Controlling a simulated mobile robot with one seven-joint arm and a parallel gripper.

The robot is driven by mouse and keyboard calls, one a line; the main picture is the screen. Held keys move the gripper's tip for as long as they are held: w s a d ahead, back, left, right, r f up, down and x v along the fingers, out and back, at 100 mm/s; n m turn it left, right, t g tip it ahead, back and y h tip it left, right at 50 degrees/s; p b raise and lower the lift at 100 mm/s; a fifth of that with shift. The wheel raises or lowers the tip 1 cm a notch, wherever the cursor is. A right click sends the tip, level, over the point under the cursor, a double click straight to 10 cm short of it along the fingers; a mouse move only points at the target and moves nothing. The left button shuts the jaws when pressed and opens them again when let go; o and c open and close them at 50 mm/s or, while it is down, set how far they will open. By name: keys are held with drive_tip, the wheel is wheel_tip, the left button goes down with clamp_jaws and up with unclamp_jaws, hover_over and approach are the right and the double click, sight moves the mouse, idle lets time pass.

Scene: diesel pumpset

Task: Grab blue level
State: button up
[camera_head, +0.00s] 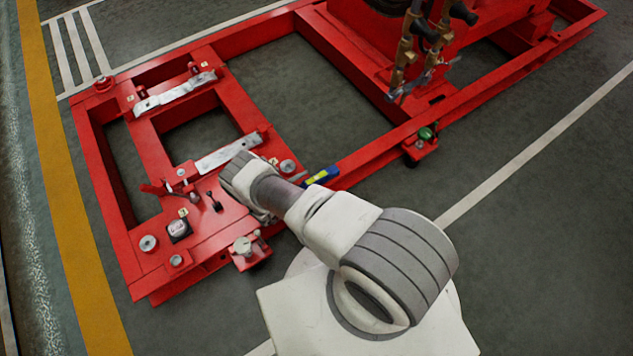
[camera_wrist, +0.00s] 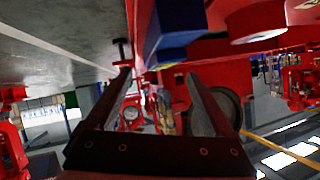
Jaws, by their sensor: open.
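The blue level (camera_head: 321,177) has a yellow-green middle and lies along the red frame's near rail, just right of my arm in the head view. Part of it appears as a blue block at the top of the wrist view (camera_wrist: 176,28). My gripper (camera_wrist: 160,76) is open, and nothing shows held between its two fingers. In the head view my wrist hides the fingers.
The red frame (camera_head: 227,97) carries two grey metal bars (camera_head: 175,93) (camera_head: 228,152), knobs and a small gauge (camera_head: 179,229). Red machinery with brass valves (camera_head: 404,55) stands at the upper right. The floor (camera_head: 540,210) at right is clear.

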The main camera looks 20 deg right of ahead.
sight(315, 180)
drive_tip(key=shift+w+d+f+b, duration=0.25)
drive_tip(key=shift+w+d+f, duration=0.05)
drive_tip(key=shift+d+f, duration=0.2)
drive_tip(key=shift+w+d+f+b, duration=0.25)
drive_tip(key=shift+d+f, duration=0.25)
drive_tip(key=shift+w+d+f, duration=0.1)
drive_tip(key=shift+w+d, duration=0.1)
drive_tip(key=shift+d, duration=0.15)
clamp_jaws()
